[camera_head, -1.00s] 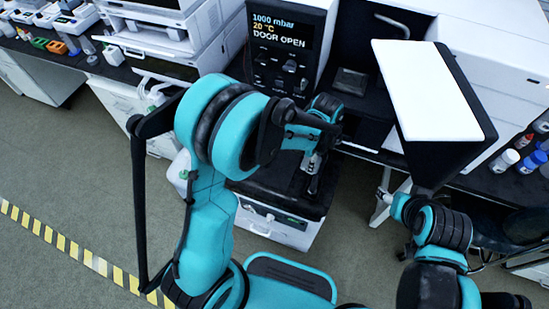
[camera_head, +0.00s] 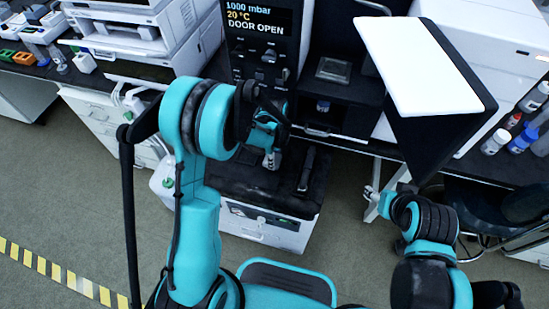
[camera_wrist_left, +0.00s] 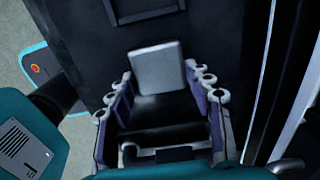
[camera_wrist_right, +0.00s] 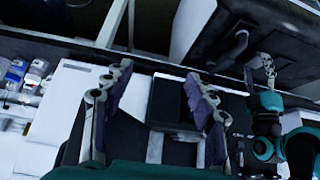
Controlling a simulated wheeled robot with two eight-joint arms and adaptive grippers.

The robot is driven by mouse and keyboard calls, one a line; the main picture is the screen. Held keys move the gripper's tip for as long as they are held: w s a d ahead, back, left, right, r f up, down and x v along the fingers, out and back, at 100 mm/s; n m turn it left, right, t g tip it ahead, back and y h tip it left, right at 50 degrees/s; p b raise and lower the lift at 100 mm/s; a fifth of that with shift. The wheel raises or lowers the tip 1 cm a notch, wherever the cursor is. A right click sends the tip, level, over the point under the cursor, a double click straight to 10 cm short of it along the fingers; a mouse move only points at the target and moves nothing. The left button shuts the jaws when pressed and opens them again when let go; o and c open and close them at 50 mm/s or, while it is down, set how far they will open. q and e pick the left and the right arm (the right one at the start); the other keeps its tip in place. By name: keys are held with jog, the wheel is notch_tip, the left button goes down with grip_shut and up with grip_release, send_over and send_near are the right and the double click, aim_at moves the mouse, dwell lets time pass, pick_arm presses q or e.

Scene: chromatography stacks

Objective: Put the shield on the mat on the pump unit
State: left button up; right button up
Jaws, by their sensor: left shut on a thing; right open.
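The pump unit (camera_head: 262,236) is a white box on the floor below the bench, with a dark top (camera_head: 232,180); I cannot tell the mat's outline from it. My left gripper (camera_head: 270,160) is over this top. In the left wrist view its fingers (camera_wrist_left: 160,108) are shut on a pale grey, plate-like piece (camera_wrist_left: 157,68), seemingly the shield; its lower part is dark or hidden. A dark bar (camera_head: 307,168) stands apart to the right of that gripper on the top. My right gripper (camera_head: 372,192) is open, right of the pump unit, seen close in the right wrist view (camera_wrist_right: 150,95).
The instrument reading DOOR OPEN (camera_head: 262,45) stands behind the pump unit. A large white-faced, black-edged panel (camera_head: 420,65) overhangs at the right, above my right arm. Bottles (camera_head: 524,138) stand on the bench at far right.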

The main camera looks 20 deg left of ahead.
pick_arm(q)
jog(key=shift+r, duration=0.1)
jog(key=o, duration=1.3)
jog(key=shift+o, duration=0.2)
